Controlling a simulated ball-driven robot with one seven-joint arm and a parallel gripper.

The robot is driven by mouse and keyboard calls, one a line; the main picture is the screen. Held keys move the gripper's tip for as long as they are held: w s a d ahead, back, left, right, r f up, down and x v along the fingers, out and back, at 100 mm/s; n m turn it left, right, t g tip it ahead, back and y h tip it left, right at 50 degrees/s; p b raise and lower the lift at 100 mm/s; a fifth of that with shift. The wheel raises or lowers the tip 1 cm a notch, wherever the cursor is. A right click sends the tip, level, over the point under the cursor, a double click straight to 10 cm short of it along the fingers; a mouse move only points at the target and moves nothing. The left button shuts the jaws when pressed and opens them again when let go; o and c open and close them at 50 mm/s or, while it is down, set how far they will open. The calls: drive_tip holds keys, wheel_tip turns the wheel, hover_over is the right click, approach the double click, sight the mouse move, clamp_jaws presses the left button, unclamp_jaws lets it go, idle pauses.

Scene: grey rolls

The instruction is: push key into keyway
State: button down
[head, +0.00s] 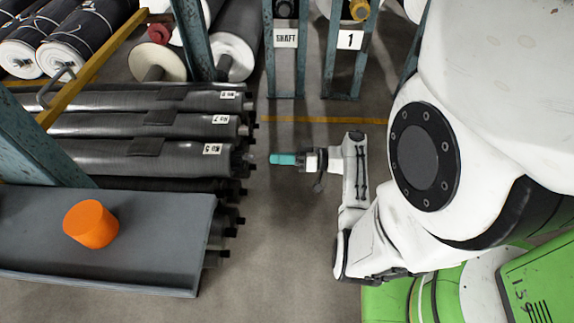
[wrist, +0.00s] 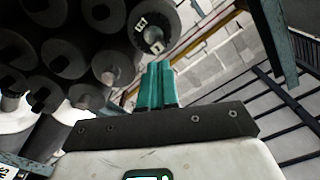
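My gripper (head: 283,159) points left in the head view, its teal fingers level with the shaft end (head: 243,162) of the grey roll labelled No 5 (head: 180,158). A short gap separates the fingertips from that shaft end. In the wrist view the two teal fingers (wrist: 156,85) stand side by side, closed together, with nothing visible between them. A labelled roll end (wrist: 152,20) with a stub shaft (wrist: 154,40) lies just beyond the fingertips there. I cannot make out the key or the keyway in either view.
More grey rolls (head: 150,125) are stacked beside it, with stub shafts sticking out. A grey tray (head: 150,275) holds an orange tapered piece (head: 90,223). Blue posts (head: 330,50), one marked SHAFT, stand at the back. The floor (head: 280,240) between rolls and arm is clear.

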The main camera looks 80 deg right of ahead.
drive_tip(key=w+m, duration=0.1)
drive_tip(key=w, duration=0.5)
drive_tip(key=shift+a+p, duration=0.3)
drive_tip(key=shift+a, duration=0.05)
drive_tip(key=shift+w, duration=0.1)
idle(0.4)
drive_tip(key=s, duration=0.6)
drive_tip(key=shift+d+b, duration=0.25)
drive_tip(key=shift+b, duration=0.2)
idle(0.5)
